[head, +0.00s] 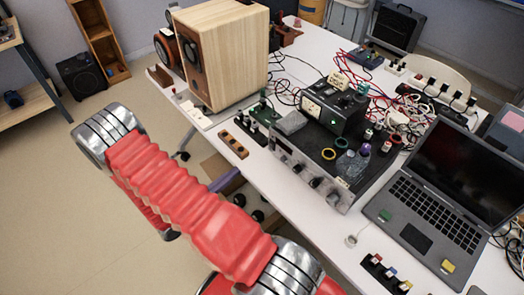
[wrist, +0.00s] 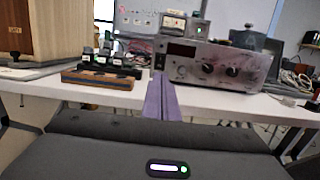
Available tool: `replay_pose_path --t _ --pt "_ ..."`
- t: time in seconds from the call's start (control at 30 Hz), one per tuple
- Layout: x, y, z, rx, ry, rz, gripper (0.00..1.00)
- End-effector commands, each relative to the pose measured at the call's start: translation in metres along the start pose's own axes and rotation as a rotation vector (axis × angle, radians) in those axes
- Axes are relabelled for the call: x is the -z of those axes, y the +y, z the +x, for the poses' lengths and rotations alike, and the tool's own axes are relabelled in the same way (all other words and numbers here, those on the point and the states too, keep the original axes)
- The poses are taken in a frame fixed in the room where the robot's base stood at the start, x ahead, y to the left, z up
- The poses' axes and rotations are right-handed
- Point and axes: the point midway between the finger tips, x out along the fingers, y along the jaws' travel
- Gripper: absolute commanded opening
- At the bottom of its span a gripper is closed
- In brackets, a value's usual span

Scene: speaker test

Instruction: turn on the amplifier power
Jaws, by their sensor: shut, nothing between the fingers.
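The amplifier (head: 310,178) is a silver-fronted unit on the white table, with round knobs along its front panel. In the wrist view the amplifier (wrist: 222,62) shows its front, with a dark display window at the upper left and two large dark knobs. My gripper (wrist: 161,80) has purple fingers, pressed together and empty, pointing at the table's front edge near the panel's lower left. In the head view my gripper (head: 236,173) shows just off the table edge, left of the amplifier, partly behind my red arm.
A wooden speaker (head: 228,60) stands left of the amplifier. A wooden block with dark holes (head: 233,145) lies by the table edge. A black meter box (head: 335,105) and small items sit on the amplifier. An open laptop (head: 430,205) is to the right. Cables lie behind.

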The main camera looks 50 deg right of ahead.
Motion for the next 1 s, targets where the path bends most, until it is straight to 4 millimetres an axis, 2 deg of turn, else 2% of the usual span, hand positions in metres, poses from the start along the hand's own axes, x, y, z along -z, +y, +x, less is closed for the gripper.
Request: replay_pose_path --t 0.27,1.0 --pt "0.000 0.000 0.009 0.002 0.000 0.000 0.00" --pt "-0.001 -0.001 0.091 0.003 0.000 0.001 0.00"
